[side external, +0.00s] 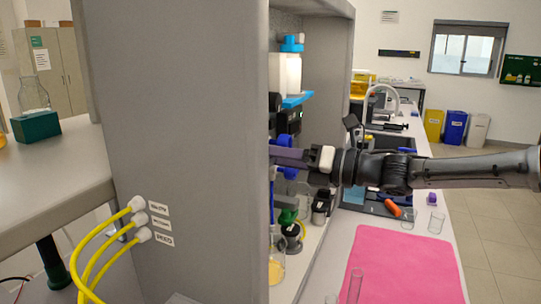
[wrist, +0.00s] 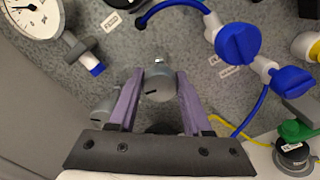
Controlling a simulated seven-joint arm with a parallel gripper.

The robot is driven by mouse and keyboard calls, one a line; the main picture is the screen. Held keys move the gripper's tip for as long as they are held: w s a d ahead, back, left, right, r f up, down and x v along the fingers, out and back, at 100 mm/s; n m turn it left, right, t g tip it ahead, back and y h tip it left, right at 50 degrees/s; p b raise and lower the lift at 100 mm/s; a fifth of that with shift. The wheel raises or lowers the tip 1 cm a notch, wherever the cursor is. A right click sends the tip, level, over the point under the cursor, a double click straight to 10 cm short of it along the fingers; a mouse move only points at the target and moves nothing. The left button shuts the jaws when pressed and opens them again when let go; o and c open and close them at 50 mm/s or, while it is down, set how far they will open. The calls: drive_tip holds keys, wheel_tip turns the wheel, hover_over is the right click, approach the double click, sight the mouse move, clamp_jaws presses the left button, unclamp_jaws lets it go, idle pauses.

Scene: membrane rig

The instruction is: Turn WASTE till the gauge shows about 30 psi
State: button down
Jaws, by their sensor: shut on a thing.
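My gripper (wrist: 158,80) has two purple fingers, one on each side of a round grey knob (wrist: 159,84) with a dark mark on its face. The fingers are shut on this knob. I cannot read a WASTE label beside it. A white round gauge (wrist: 32,14) is cut off at the top left of the wrist view, and its reading is too small to tell. In the side external view my gripper (side external: 286,154) reaches left into the grey rig (side external: 190,110), whose side wall hides the fingertips and the knob.
Blue valve handles (wrist: 238,42) stand right of my gripper in the wrist view, with a blue tube (wrist: 180,6) near them. A green-topped fitting (wrist: 296,132) is at the lower right. Glass beakers (side external: 436,222) and a pink mat (side external: 402,262) lie on the bench.

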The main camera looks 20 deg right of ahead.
drive_tip(key=m, duration=0.3)
drive_tip(key=shift+m, duration=2.6)
drive_tip(key=shift+c, duration=1.6)
unclamp_jaws()
drive_tip(key=v, duration=1.3)
drive_tip(key=shift+s+d, duration=0.25)
drive_tip(key=shift+d, duration=0.05)
